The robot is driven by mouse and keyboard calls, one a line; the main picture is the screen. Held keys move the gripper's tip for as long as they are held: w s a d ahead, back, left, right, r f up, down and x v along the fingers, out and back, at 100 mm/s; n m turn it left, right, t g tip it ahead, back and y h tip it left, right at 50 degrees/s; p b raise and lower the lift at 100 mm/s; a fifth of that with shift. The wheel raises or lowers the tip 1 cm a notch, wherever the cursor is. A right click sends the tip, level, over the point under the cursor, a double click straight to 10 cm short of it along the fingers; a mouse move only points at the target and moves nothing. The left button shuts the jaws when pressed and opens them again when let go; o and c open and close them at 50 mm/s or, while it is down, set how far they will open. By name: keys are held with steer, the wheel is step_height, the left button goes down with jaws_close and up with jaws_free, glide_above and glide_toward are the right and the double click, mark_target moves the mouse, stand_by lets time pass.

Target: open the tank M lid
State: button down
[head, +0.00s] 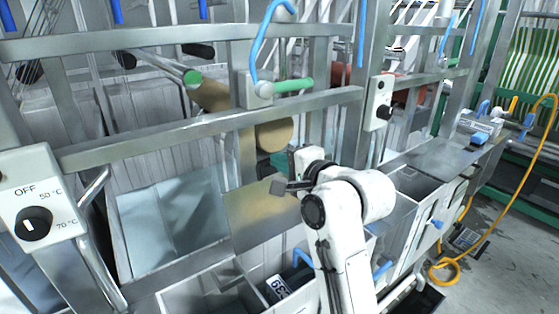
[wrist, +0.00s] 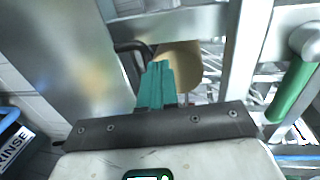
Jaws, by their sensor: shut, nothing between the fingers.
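My gripper shows in the wrist view (wrist: 155,68) as two teal fingers pressed together, with nothing between them. In the head view it is largely hidden behind the white wrist of my arm. A shiny metal plate (head: 262,210) with a brownish reflection, which looks like a tank lid, lies below and left of my wrist. The same kind of plate fills the left of the wrist view (wrist: 75,55). A dark curved bar (wrist: 133,48), perhaps its handle, shows just behind and left of the fingers; I cannot tell whether they touch. I see no letter M.
A steel rail (head: 215,125) and posts cross above the tanks. An open tank (head: 175,220) is at left, beside a control box (head: 38,198) with a black knob. A RINSE label (wrist: 14,150) is at lower left. An orange hose (head: 490,235) lies on the right floor.

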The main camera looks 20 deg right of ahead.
steer(key=s+d+r+b, duration=0.2)
steer(key=s+d+r, duration=0.15)
steer(key=s, duration=0.55)
steer(key=s+d+f+n+g+h, duration=0.25)
steer(key=s+f, duration=0.25)
steer(key=f, duration=0.7)
steer(key=s+d+f+n+g+h, duration=0.1)
steer(key=s+f+n+g, duration=0.35)
steer(key=f, duration=0.85)
steer(key=s+d+f+n+g+h, duration=0.1)
steer(key=s+f+n+g, duration=0.2)
steer(key=s+f, duration=0.5)
steer(key=s+d+f+n+g, duration=0.2)
steer(key=s+f, duration=0.7)
steer(key=s, duration=0.8)
steer(key=shift+s+d+n+g+h, duration=0.25)
steer(key=shift+n+g+h, duration=0.1)
steer(key=shift+n+g, duration=0.7)
steer(key=shift+f, duration=0.1)
